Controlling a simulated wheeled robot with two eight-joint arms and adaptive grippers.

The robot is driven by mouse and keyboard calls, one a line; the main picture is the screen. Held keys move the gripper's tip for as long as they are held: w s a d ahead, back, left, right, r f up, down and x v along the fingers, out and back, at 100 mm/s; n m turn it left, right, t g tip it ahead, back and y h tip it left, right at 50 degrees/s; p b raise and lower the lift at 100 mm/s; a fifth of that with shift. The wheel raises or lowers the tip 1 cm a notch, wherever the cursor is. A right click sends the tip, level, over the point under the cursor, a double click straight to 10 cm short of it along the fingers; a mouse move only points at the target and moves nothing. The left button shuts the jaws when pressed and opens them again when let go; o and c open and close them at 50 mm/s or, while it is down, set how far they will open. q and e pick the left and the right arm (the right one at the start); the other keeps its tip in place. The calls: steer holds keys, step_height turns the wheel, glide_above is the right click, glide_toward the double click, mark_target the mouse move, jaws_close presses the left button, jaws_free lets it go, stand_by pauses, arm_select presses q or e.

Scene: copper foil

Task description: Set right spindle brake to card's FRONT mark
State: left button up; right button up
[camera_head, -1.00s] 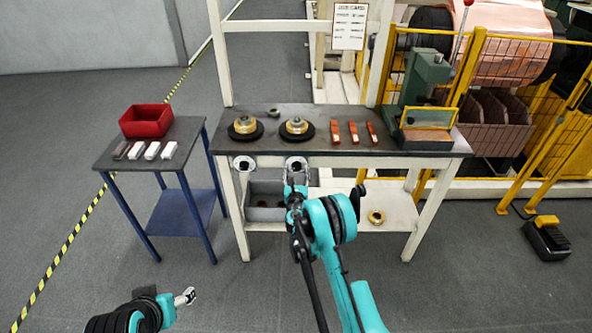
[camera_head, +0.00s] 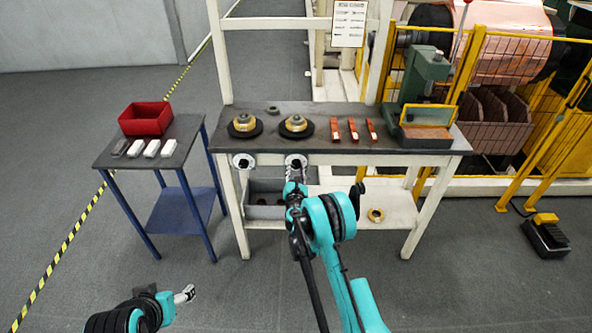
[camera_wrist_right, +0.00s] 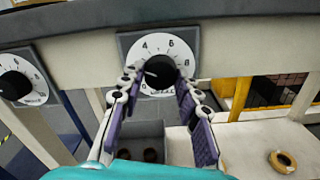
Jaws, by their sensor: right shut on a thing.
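The right spindle brake is a black knob (camera_wrist_right: 160,72) on a white numbered dial plate (camera_wrist_right: 143,46), on the bench's front apron. My right gripper (camera_wrist_right: 157,88) has its fingers on both sides of this knob, shut on it. A pale mark on the knob points left in the wrist view.
The bench top (camera_head: 220,137) carries two brass-and-black spindles (camera_head: 243,125), several copper strips (camera_head: 352,130) and a green press (camera_head: 428,75). A grey bin (camera_head: 265,210) and a brass ring (camera_head: 376,215) are on the lower shelf. A side table with a red bin (camera_head: 146,118) stands left.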

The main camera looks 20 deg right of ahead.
steer(key=m, duration=0.7)
steer(key=shift+r, duration=0.1)
steer(key=m, duration=0.8)
steer(key=shift+m, duration=0.3)
steer(key=m, duration=0.6)
steer(key=shift+r, duration=0.1)
steer(key=m, duration=0.7)
steer(key=o, duration=1.2)
steer(key=shift+w, duration=0.1)
steer(key=shift+c, duration=0.2)
